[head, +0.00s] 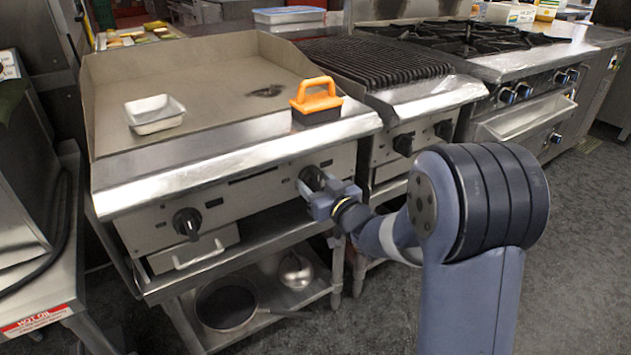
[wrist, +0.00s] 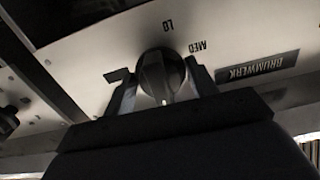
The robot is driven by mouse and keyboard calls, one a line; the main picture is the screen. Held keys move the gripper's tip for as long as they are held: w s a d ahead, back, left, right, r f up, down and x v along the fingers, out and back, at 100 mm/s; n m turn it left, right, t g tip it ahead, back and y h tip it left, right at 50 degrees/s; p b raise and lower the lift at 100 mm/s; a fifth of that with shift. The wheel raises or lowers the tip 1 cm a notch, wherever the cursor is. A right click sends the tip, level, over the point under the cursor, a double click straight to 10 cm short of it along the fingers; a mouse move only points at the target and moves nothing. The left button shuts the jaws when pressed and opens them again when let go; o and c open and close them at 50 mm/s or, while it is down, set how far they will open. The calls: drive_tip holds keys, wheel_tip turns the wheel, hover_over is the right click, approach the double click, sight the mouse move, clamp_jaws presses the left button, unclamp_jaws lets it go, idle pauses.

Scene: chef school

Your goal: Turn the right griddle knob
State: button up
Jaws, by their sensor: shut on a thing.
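The griddle (head: 226,90) has two black knobs on its front panel. The right griddle knob (wrist: 161,76) sits between the two fingers of my gripper (wrist: 160,90) in the wrist view, with a light pointer line on its face. "LO" and "MED" marks are printed on the panel around it. In the head view my gripper (head: 320,188) is at the right end of the griddle panel, shut on that knob and mostly hiding it. The left griddle knob (head: 187,222) is free and apart from my gripper.
An orange-handled block (head: 316,100) and a white tray (head: 155,113) rest on the griddle top. A charbroiler (head: 375,62) with its own knobs adjoins on the right. A pan (head: 226,305) and a round metal pot (head: 295,271) sit on the shelf below. The floor at right is clear.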

drive_tip(key=shift+f, duration=0.1)
drive_tip(key=o, duration=0.7)
drive_tip(key=shift+c, duration=0.2)
drive_tip(key=shift+s+d, duration=0.1)
drive_tip(key=p+v, duration=0.1)
drive_tip(key=v, duration=0.9)
drive_tip(key=shift+s+d, duration=0.2)
drive_tip(key=shift+s, duration=0.1)
drive_tip(key=shift+w, duration=0.1)
drive_tip(key=b+x, duration=0.1)
drive_tip(key=x, duration=1)
